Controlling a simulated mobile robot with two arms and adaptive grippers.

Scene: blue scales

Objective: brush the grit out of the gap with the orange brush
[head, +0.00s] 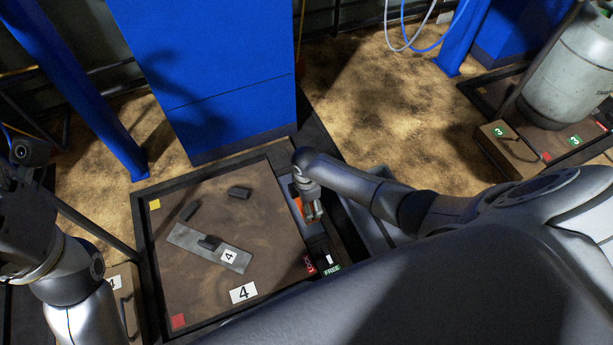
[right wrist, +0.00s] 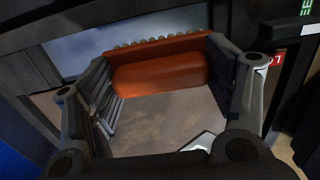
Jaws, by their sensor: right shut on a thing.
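The orange brush (head: 297,205) shows partly at the right side of the scale, half hidden by my right gripper (head: 312,211). In the right wrist view, the brush (right wrist: 160,72) lies between the two fingers of that gripper, which is shut on it. A row of pale round tufts runs along the brush's far edge. The scale's brown deck (head: 240,230) sits in a dark frame, with a narrow dark gap (head: 150,262) around it. I cannot make out grit in the gap. My left gripper (head: 22,205) is at the left edge, and its fingers cannot be made out.
Red LOCK and green FREE labels (head: 331,269) are at the right front. A blue cabinet (head: 215,80) stands behind. A second scale holds a grey cylinder (head: 575,75).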

